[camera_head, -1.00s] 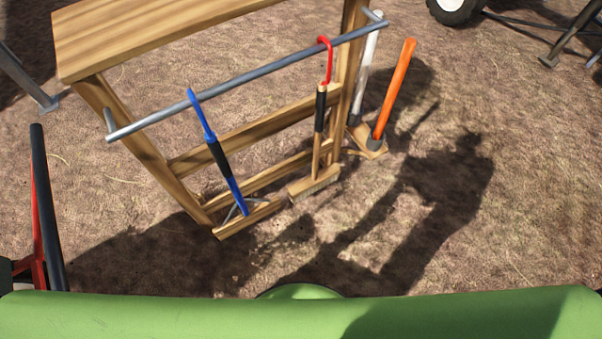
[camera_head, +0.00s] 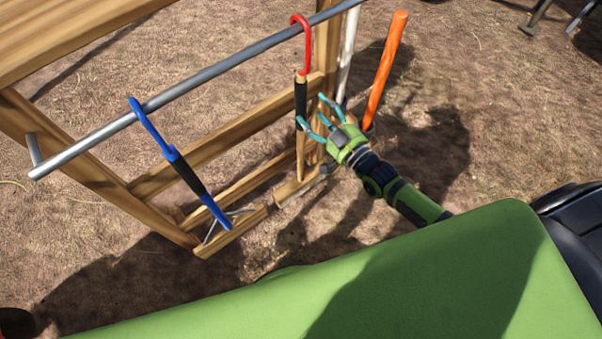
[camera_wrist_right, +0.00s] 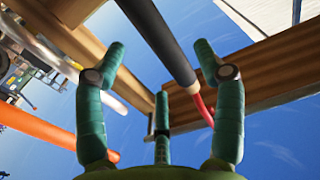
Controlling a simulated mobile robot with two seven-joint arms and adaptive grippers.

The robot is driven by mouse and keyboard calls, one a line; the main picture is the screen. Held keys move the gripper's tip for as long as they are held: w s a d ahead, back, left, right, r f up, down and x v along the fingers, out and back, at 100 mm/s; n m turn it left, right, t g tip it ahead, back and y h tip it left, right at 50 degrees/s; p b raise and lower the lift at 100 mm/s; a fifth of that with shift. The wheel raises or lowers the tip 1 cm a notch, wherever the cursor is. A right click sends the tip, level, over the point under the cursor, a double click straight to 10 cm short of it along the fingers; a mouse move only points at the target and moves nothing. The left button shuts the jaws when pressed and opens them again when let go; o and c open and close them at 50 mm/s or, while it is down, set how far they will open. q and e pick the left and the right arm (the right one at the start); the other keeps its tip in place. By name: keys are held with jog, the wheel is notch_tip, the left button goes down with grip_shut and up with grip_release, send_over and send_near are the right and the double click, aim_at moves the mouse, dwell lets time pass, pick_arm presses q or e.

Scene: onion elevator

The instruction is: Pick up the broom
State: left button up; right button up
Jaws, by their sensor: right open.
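The broom (camera_head: 301,101) hangs upright by a red hook from a grey metal rail. In the right wrist view, the black grip (camera_wrist_right: 164,40) runs between the spread fingers (camera_wrist_right: 160,52), with the red hook beyond. The fingers are not closed on it; I cannot tell whether any finger touches it. My left gripper is not in view.
The grey rail (camera_head: 205,78) crosses a wooden rack (camera_head: 222,141). A blue-handled tool (camera_head: 186,172) hangs to the left. An orange handle (camera_head: 385,66) and a white pole (camera_head: 349,48) stand close on the right. Bare ground lies around the rack.

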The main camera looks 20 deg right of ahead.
aim_at(303, 100)
jog(key=x, duration=0.4)
jog(key=f+x, duration=0.1)
jog(key=x, duration=0.1)
jog(key=shift+w+r, duration=0.1)
jog(key=shift+d+r, duration=0.1)
grip_shut()
